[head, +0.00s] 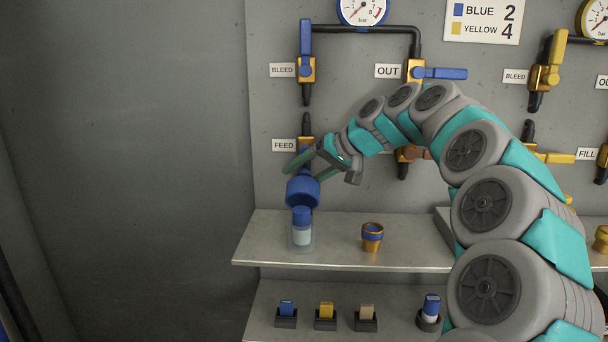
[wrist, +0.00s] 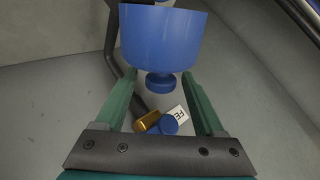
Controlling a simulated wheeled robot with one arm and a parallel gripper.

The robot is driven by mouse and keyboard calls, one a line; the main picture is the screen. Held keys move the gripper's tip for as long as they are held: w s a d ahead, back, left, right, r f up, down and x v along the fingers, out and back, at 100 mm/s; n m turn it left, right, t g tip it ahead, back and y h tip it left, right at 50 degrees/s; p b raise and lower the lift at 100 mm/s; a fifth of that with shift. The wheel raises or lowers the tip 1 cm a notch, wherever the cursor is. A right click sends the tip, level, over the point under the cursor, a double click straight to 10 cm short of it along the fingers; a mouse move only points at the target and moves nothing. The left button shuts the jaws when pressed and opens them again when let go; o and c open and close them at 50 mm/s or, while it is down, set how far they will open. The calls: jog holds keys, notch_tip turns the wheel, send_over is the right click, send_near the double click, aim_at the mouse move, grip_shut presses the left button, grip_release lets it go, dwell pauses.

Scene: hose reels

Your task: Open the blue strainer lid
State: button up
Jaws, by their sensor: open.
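The blue strainer (head: 303,188) hangs below the FEED pipe, above the left end of the upper shelf. In the wrist view the large blue cylindrical part (wrist: 162,38) fills the top centre, with a round blue knob (wrist: 160,86) below it. I cannot tell where the lid ends and the body begins. My gripper (head: 313,167) is at the strainer, with its green fingers spread. In the wrist view my gripper (wrist: 160,80) is open, with the knob between the two fingers and a visible gap on each side.
The FEED valve's blue handle (wrist: 168,124) lies beyond the fingers. The left wall is bare.

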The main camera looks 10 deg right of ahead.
jog(key=v, duration=0.7)
jog(key=shift+s+d+r+b, duration=0.2)
jog(key=shift+s+d+b, duration=0.05)
jog(key=shift+b, duration=0.05)
jog(key=shift+r, duration=0.15)
